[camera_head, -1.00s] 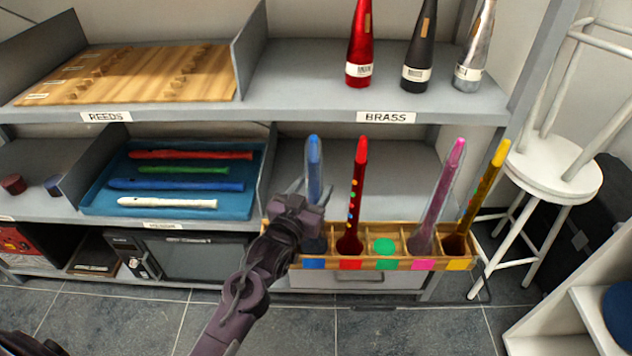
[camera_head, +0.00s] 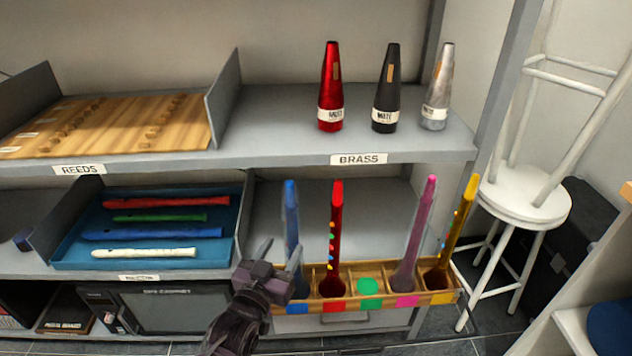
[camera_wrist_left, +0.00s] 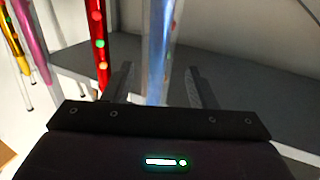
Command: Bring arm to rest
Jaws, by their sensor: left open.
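My left gripper (camera_head: 283,255) is in front of the left end of the wooden rack, close to the blue instrument (camera_head: 291,215). In the left wrist view its two fingers (camera_wrist_left: 158,85) stand apart, with the blue instrument (camera_wrist_left: 158,45) showing between and beyond them. I cannot tell whether the fingers touch it. The blue instrument stands upright in the rack's blue-marked compartment, its base partly hidden by my gripper. A red instrument (camera_head: 337,230) stands in the red-marked compartment beside it. My right gripper is in neither view.
The wooden rack (camera_head: 440,297) also holds pink (camera_head: 415,235) and yellow (camera_head: 459,230) instruments; its green-marked compartment is empty. A blue tray (camera_head: 70,250) of recorders lies to the left. Three mutes (camera_head: 385,90) stand on the shelf above. A white stool (camera_head: 525,200) stands at right.

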